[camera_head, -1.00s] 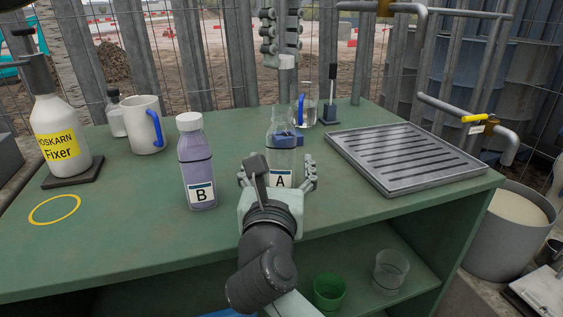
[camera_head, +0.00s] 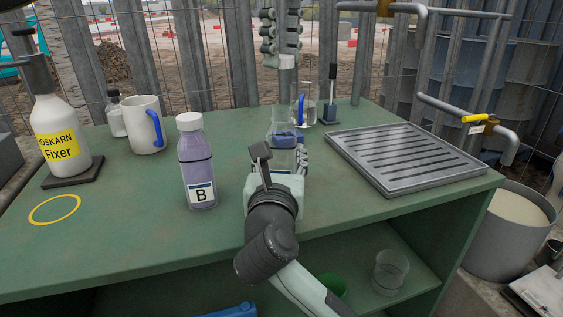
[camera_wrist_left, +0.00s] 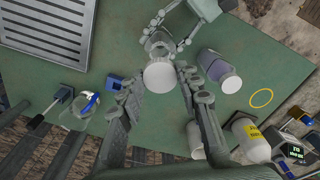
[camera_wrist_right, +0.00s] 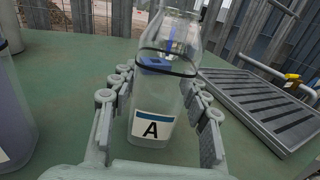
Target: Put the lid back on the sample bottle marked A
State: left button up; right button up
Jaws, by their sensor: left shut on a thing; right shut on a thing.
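Sample bottle A (camera_head: 284,128) stands upright on the green bench, clear, with a dark band and a bare neck. Its "A" label (camera_wrist_right: 152,130) shows in the right wrist view; in the head view my right gripper hides it. My right gripper (camera_head: 278,165) is shut on the bottle's lower body, one finger on each side (camera_wrist_right: 158,112). The white lid (camera_head: 287,62) is held by my left gripper (camera_head: 281,45), above the bottle and apart from it. In the left wrist view the lid (camera_wrist_left: 159,75) sits between the fingers, near the bottle's open mouth (camera_wrist_left: 160,47).
Purple bottle B (camera_head: 197,165), white-capped, stands just left of bottle A. A mug (camera_head: 144,125) and the fixer bottle (camera_head: 60,135) stand farther left. A clear vessel with a blue handle (camera_head: 306,108) is behind. A slotted metal tray (camera_head: 400,158) lies right.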

grip_shut()
pick_arm(q)
send_over(282, 108)
jog(key=shift+f, duration=2.5)
jog(key=shift+f, duration=0.1)
jog(key=shift+f, duration=0.8)
jog(key=shift+f, duration=0.6)
